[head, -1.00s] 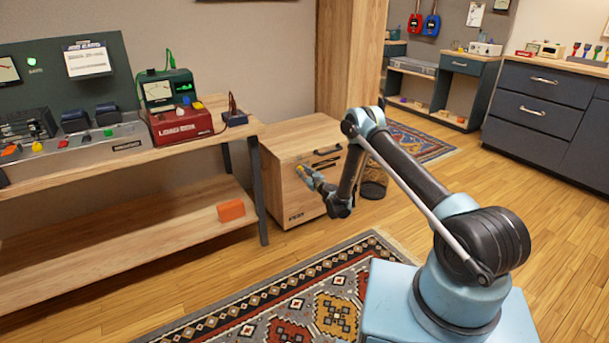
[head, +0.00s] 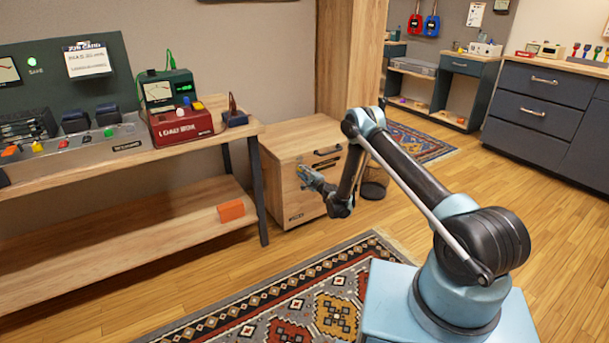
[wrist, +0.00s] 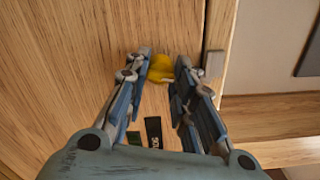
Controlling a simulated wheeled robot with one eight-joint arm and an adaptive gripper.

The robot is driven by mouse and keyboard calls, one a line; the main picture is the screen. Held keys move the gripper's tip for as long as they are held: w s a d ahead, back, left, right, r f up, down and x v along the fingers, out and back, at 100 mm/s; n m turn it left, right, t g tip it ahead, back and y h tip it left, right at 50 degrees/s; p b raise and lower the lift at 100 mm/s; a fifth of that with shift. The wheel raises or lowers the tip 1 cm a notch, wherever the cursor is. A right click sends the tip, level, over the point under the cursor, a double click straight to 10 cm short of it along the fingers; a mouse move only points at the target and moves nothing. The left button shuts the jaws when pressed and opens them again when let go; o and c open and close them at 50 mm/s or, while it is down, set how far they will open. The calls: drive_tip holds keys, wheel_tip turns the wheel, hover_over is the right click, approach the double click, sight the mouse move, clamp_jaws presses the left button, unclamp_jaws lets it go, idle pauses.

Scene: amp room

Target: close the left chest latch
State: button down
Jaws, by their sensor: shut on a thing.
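The wooden chest (head: 292,205) stands on the floor in the head view, beside the bench. Its light wood face also fills much of the wrist view (wrist: 60,60). A small yellow latch piece (wrist: 161,68) shows against the wood in the wrist view. My gripper (wrist: 166,64) has its two fingers on either side of the yellow piece and is shut on it; the fingers hide part of it. In the head view, my gripper (head: 307,174) is at the chest's front face. The latch is too small there to tell its position.
The bench (head: 258,128) with instruments stands close on the left. A mesh bin (head: 374,184) is behind my arm. A patterned rug (head: 300,300) lies on the floor in front.

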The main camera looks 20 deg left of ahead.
drive_tip(key=shift+a+n, duration=0.1)
drive_tip(key=shift+n, duration=1.5)
drive_tip(key=shift+s, duration=0.1)
drive_tip(key=c, duration=1.3)
unclamp_jaws()
drive_tip(key=shift+r, duration=0.1)
